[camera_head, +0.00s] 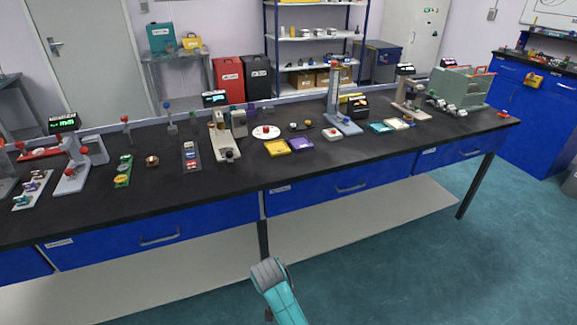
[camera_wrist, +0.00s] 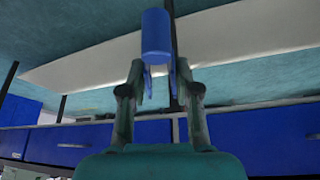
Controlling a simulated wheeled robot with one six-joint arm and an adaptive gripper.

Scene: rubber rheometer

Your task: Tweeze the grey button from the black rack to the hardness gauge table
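In the wrist view my gripper (camera_wrist: 159,68) has its two fingers on either side of a blue two-pronged tool (camera_wrist: 156,34), which looks like tweezers, held at the fingertips. Several gauge stands are on the bench, one tall with a blue-grey base (camera_head: 345,126); I cannot tell which is the hardness gauge.
The black bench top (camera_head: 205,197) has a clear front strip. Blue drawers (camera_head: 340,187) are below. The floor in front is free.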

